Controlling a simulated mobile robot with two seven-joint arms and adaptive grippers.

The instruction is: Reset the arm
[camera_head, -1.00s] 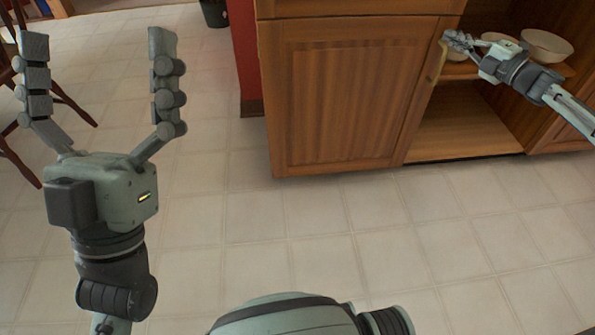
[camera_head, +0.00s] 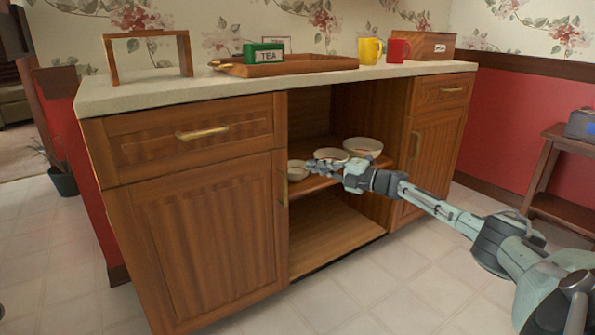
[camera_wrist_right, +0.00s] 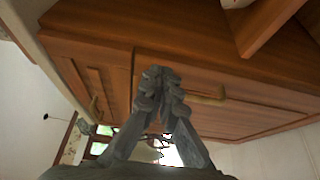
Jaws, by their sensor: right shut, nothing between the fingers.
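My right gripper (camera_head: 322,166) is shut and empty in the head view. It is in front of the open middle section of the wooden cabinet (camera_head: 205,235), near the shelf with the bowls. In the right wrist view its fingers (camera_wrist_right: 160,85) meet at the tips, with cabinet wood and a handle (camera_wrist_right: 207,100) behind them. I cannot tell whether it touches the cabinet. My right arm reaches in from the lower right of the head view. My left gripper is outside both current views.
Bowls (camera_head: 363,147) stand on the shelf. The counter (camera_head: 140,92) holds a wooden tray (camera_head: 290,66) with a green tea box (camera_head: 264,54), a yellow mug (camera_head: 370,50) and a red mug (camera_head: 398,49). A side table (camera_head: 572,142) stands at the right. The floor (camera_head: 420,285) in front is clear.

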